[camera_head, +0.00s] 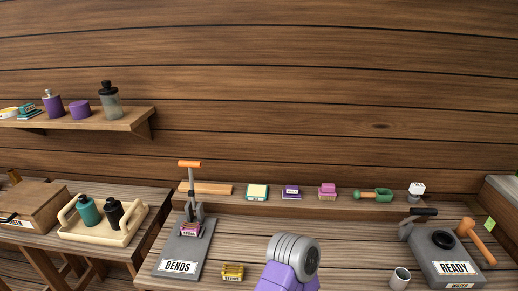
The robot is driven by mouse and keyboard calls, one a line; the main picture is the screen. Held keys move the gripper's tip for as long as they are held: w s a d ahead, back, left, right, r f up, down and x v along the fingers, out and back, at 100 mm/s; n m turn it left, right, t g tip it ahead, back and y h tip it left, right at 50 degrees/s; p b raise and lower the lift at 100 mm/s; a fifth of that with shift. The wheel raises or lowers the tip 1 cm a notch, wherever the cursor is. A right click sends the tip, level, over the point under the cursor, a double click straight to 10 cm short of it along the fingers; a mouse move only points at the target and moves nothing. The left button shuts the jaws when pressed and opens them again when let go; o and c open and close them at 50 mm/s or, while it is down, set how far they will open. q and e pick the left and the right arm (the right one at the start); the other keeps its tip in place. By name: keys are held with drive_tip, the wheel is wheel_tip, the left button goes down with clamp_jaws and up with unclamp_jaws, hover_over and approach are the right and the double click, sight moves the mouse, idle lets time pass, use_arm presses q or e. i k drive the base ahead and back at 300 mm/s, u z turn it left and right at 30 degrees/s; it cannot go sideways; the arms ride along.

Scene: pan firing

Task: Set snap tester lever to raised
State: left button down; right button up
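A grey tester base labelled BENDS (172,262) lies flat on the workbench, left of centre in the head view. Its lever (191,182) stands about upright, with an orange bar handle (189,164) across its top. A small pink-topped block marked with text (190,230) sits at the foot of the lever. I cannot see which tester the name snap tester means from a label. A purple and grey rounded link, which looks like part of my arm, shows at the bottom centre, to the right of this tester. No gripper fingers show.
A second grey device labelled READY (454,268) stands at the right, with a black handle (423,211) and an orange hammer (466,228) beside it. A yellow block (233,271) and a cup (400,278) stand on the bench. Small items line the back ledge (225,200).

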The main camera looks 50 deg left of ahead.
sight(190, 164)
drive_tip(key=z, duration=1.9)
drive_tip(key=k, duration=2.7)
drive_tip(key=u, duration=1.7)
